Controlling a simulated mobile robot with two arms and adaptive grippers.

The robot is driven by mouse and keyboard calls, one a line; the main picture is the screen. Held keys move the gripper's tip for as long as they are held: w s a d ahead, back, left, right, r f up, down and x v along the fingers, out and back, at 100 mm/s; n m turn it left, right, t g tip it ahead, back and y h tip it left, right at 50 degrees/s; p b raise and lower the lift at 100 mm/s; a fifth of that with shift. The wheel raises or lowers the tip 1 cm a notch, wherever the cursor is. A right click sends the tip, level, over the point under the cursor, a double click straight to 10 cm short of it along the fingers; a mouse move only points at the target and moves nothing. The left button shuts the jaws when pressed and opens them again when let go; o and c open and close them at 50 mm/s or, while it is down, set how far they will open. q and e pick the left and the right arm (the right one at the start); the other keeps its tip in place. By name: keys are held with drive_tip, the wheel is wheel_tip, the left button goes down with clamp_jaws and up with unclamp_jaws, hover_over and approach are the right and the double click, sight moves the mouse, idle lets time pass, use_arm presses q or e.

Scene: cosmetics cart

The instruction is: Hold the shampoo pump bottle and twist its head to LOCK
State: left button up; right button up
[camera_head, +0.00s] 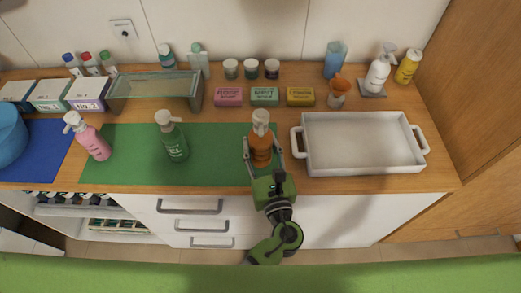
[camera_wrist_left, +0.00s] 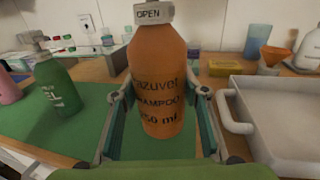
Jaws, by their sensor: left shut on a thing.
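The shampoo pump bottle (camera_head: 261,143) is orange with a white pump head and stands upright at the right part of the green mat (camera_head: 215,168). In the left wrist view the bottle (camera_wrist_left: 158,75) shows a shampoo label, and its white collar (camera_wrist_left: 153,13) reads OPEN. My left gripper (camera_head: 263,155) has one finger on each side of the bottle's body and is shut on it. The pump head above the collar is cut off in the wrist view. My right gripper is in neither view.
A white tray (camera_head: 360,170) stands close to the right of the bottle. A green pump bottle (camera_head: 173,140) and a pink one (camera_head: 92,140) stand to the left. Several soap boxes (camera_head: 264,96) lie behind it. The mat between the green and orange bottles is clear.

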use_arm(q)
drive_tip(key=w+f+b, duration=0.3)
drive_tip(key=w, duration=0.1)
drive_tip(key=shift+f, duration=0.35)
drive_tip(key=shift+w+f+b, duration=0.55)
drive_tip(key=shift+w+b, duration=0.2)
drive_tip(key=shift+b, duration=0.05)
drive_tip(key=shift+f, duration=0.2)
